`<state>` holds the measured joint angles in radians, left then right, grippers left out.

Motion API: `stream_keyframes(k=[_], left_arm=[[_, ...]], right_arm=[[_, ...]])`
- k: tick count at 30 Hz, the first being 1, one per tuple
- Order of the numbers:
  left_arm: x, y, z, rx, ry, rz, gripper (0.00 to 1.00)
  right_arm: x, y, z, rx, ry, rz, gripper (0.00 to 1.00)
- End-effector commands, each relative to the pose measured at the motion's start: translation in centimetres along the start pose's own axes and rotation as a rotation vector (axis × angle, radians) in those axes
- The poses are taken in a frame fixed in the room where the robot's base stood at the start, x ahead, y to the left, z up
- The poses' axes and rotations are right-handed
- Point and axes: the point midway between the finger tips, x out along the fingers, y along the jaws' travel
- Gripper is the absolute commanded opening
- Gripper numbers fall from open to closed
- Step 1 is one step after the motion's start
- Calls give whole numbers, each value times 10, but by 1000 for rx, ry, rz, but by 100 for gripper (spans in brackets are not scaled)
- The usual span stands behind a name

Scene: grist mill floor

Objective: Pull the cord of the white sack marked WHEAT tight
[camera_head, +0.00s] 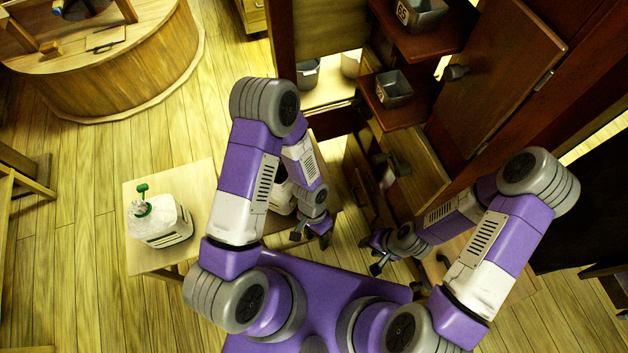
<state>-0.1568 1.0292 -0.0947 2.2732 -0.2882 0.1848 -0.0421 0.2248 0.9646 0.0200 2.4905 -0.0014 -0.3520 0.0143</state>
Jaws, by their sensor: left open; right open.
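A white sack (160,224) with a green cord or tie at its neck stands on a light wooden table at the left. Its dark-edged label is too small to read. A second white thing (282,200), perhaps another sack, stands further right and is mostly hidden behind my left arm. I cannot tell which one is marked WHEAT. My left gripper (311,236) is open and empty, near the partly hidden white thing and well right of the green-corded sack. My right gripper (372,257) is open and empty, to the right of my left gripper.
The wooden table (136,193) has bare room around the green-corded sack. A round wooden mill casing (110,78) stands at the upper left. Grey bins (393,89) sit on shelves of a dark cabinet, whose door (495,85) stands at the upper right. Plank floor lies between.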

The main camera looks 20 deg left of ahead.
Motion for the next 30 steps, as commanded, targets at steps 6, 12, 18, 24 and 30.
stream_keyframes(k=[6, 12, 18, 24, 30], left_arm=[[10, -42, -31, 504, -396, -413, 50], [-50, -53, -84, 719, -678, -891, 50], [-101, -30, -115, 745, -799, -1197, 50], [-113, -34, -118, 736, -826, -1265, 50], [-108, -66, -114, 734, -824, -1260, 50]], right_arm=[[57, 22, -2, 1, -1, 0, 41], [90, 34, -4, 0, 0, 0, 41], [105, 40, -5, 0, 0, 0, 41], [110, 41, -5, 0, 0, 0, 41], [121, 45, -5, 0, 0, 0, 41]])
